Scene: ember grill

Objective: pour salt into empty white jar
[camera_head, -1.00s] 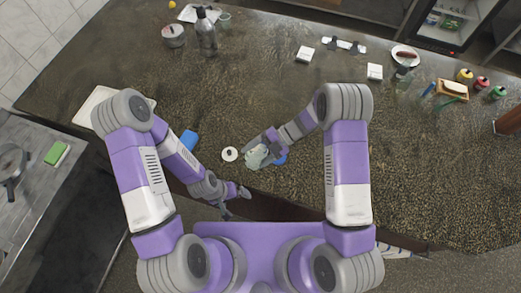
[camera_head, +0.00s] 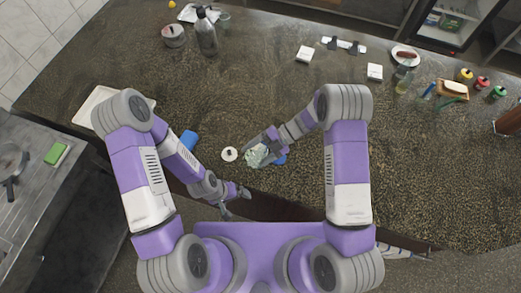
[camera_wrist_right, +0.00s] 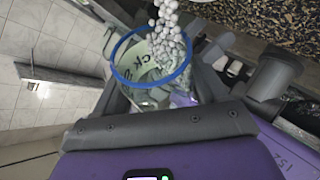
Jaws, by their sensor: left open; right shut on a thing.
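My right gripper (camera_head: 268,148) is shut on a clear jar (camera_head: 257,156), held tilted over the front of the counter. In the right wrist view the held jar (camera_wrist_right: 150,92) has a blue rim and a pale label with dark letters. White salt grains (camera_wrist_right: 167,32) show at its mouth and in a stream running out of the picture's top. Where they land is hidden. A small round white thing (camera_head: 229,154) with a dark centre, possibly the white jar, stands just left of the held jar. My left gripper (camera_head: 240,199) is open and empty at the counter's front edge.
A blue item (camera_head: 188,140) lies beside my left forearm, and another blue piece (camera_head: 281,159) shows beside the held jar. A bottle (camera_head: 206,36) and pot (camera_head: 173,37) stand far left. Plate, boxes and sauce bottles line the far right. The counter's middle is clear.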

